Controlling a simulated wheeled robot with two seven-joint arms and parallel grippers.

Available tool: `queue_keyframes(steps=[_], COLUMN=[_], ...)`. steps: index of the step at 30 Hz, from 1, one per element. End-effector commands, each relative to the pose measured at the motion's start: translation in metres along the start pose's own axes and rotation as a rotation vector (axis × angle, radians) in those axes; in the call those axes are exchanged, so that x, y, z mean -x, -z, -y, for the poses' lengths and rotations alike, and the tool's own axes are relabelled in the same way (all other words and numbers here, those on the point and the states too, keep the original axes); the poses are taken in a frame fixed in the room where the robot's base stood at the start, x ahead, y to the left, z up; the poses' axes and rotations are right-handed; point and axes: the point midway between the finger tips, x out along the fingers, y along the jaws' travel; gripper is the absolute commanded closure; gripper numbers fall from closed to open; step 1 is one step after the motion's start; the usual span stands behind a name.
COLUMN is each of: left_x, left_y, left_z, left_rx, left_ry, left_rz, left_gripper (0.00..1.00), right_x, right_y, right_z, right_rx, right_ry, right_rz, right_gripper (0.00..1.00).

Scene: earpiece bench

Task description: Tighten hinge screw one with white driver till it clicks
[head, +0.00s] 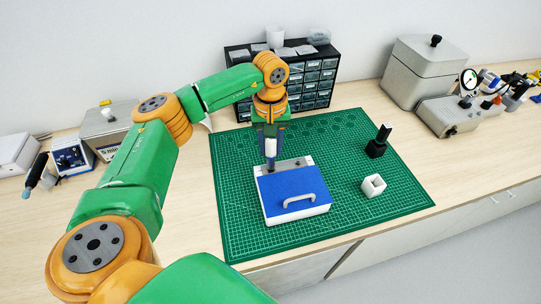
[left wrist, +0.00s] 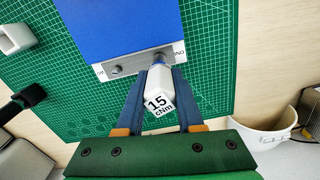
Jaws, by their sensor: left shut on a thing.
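My left gripper (head: 270,146) is shut on the white driver (left wrist: 159,92), whose end is marked "15 cNm". The driver also shows in the head view (head: 271,148). It stands over the hinge strip (left wrist: 137,66) at the back edge of the blue-lidded white case (head: 293,190). Its tip is at the strip end with small upside-down lettering, seemingly "ONE"; the tip and that screw are hidden, so I cannot tell whether they are seated. Another screw (left wrist: 117,70) shows bare towards the strip's other end. My right gripper is not in view.
A black driver stands in a black holder (head: 376,149) on the green mat (head: 335,140). A white square holder (head: 373,186) stands empty to the case's right. A drawer cabinet (head: 312,83) is behind the mat. The mat's right part is mostly clear.

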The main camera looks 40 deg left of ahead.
Motion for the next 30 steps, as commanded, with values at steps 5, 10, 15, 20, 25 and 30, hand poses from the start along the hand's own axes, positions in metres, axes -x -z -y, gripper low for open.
queue_keyframes(steps=[5, 10, 15, 20, 25, 30], left_x=[-0.0011, -0.0005, -0.0010, -0.0013, -0.0008, -0.0007], left_y=[0.0006, 0.0004, 0.0004, 0.0003, 0.0003, 0.0003], left_z=[0.0001, 0.0002, 0.0003, 0.0006, 0.0006, 0.0006], left_rx=[-0.334, -0.392, -0.456, -0.769, -0.825, -0.823], left_ry=[0.000, 0.000, 0.000, 0.000, 0.000, 0.000], left_rz=[-0.001, 0.000, 0.000, 0.001, 0.001, 0.001], left_gripper=[1.00, 1.00, 1.00, 1.00, 1.00, 1.00], right_x=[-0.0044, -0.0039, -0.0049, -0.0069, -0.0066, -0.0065], right_y=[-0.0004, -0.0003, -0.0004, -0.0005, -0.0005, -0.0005], right_z=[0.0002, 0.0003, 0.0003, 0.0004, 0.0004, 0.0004], right_rx=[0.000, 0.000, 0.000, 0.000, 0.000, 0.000], right_ry=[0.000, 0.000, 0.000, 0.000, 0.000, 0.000], right_rz=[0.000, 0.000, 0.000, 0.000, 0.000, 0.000], right_gripper=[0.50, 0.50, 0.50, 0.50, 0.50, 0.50])
